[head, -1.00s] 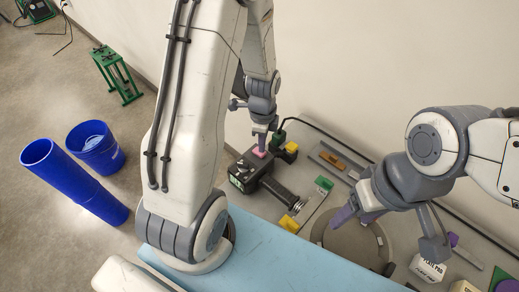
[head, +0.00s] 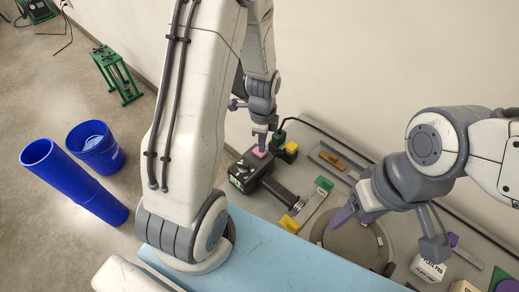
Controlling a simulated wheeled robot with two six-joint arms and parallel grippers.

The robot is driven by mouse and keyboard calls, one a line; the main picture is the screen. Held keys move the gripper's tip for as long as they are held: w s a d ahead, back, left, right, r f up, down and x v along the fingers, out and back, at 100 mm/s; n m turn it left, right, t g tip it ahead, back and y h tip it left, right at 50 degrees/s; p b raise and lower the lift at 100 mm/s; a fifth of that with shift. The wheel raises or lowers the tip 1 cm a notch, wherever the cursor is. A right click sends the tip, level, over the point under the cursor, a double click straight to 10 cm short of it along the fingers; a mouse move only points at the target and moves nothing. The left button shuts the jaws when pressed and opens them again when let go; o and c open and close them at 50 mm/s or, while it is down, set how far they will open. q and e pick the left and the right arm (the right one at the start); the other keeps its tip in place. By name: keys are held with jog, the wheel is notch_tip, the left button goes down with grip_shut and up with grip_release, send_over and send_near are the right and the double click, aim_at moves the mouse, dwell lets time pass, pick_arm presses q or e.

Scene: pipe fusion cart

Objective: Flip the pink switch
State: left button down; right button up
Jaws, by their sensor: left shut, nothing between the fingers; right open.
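The pink switch (head: 259,153) sits on top of a black box (head: 244,173) on the grey cart top. My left gripper (head: 262,144) is shut and points down at the pink switch. Its fingertips are at the switch or just above it; I cannot tell whether they touch. The gripper hides part of the switch, and I cannot make out which way it is tipped. My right gripper (head: 391,225) is open and empty over the round grey plate (head: 354,246) at the right.
A yellow block (head: 291,148) is beside the black box. A ribbed black handle (head: 282,192) lies in front. White labelled pads (head: 428,268) stand at the lower right.

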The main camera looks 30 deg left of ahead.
pick_arm(q)
jog(key=shift+f+b, duration=0.75)
jog(key=shift+f, duration=0.2)
dwell(0.7)
notch_tip(320, 180, up, 7)
jog(key=p, duration=0.6)
jog(key=shift+r, duration=0.1)
dwell(0.3)
